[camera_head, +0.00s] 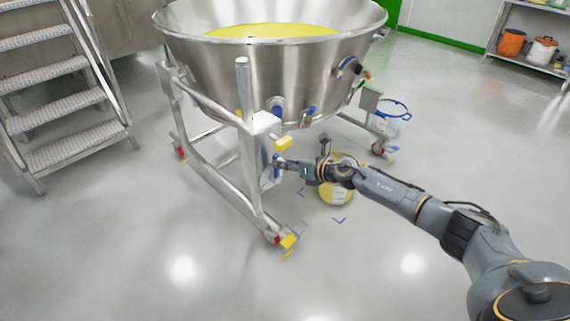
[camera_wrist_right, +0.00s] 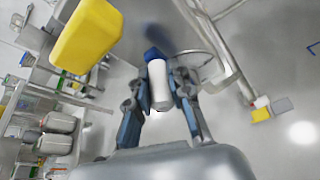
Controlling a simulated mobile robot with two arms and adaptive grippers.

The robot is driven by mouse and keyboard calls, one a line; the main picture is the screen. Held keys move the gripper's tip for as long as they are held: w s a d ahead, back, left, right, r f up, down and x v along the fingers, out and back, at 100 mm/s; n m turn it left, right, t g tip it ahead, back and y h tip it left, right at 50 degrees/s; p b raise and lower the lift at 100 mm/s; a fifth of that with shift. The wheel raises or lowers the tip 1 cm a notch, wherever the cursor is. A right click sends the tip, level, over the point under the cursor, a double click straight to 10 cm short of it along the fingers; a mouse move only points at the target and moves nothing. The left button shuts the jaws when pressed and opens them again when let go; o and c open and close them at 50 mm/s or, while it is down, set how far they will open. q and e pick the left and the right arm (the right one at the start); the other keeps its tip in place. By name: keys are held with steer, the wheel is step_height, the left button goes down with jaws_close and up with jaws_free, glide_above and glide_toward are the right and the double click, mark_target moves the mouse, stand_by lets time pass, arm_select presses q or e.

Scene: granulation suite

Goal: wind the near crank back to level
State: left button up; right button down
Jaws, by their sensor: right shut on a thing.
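A large steel bowl (camera_head: 225,75) with yellow material (camera_head: 270,31) in it stands in a wheeled tubular frame (camera_head: 250,165). The near crank (camera_head: 268,176) is on the frame's near post, small and partly covered by my gripper. My right gripper (camera_head: 281,167) reaches it from the right. In the right wrist view, my right gripper (camera_wrist_right: 160,105) has its two fingers on either side of a pale cylindrical grip (camera_wrist_right: 159,82) with a blue end, and is shut on it. The crank's exact angle cannot be told. My left gripper is not in view.
A yellow block (camera_head: 284,143) sits just above my gripper, large in the right wrist view (camera_wrist_right: 87,35). A yellow drum (camera_head: 336,193) stands behind my forearm. Metal steps (camera_head: 65,118) are at left, a clear bucket (camera_head: 391,120) at right. The front floor is clear.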

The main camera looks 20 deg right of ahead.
steer(key=shift+s+a+f, duration=0.1)
steer(key=shift+a, duration=0.35)
steer(key=c, duration=1.2)
jaws_free()
steer(key=shift+w, duration=0.2)
steer(key=shift+d, duration=0.15)
steer(key=shift+d, duration=0.1)
steer(key=shift+s+d, duration=0.2)
steer(key=shift+s, duration=0.05)
steer(key=v, duration=1.1)
steer(key=shift+r, duration=0.2)
steer(key=shift+s+a, duration=0.1)
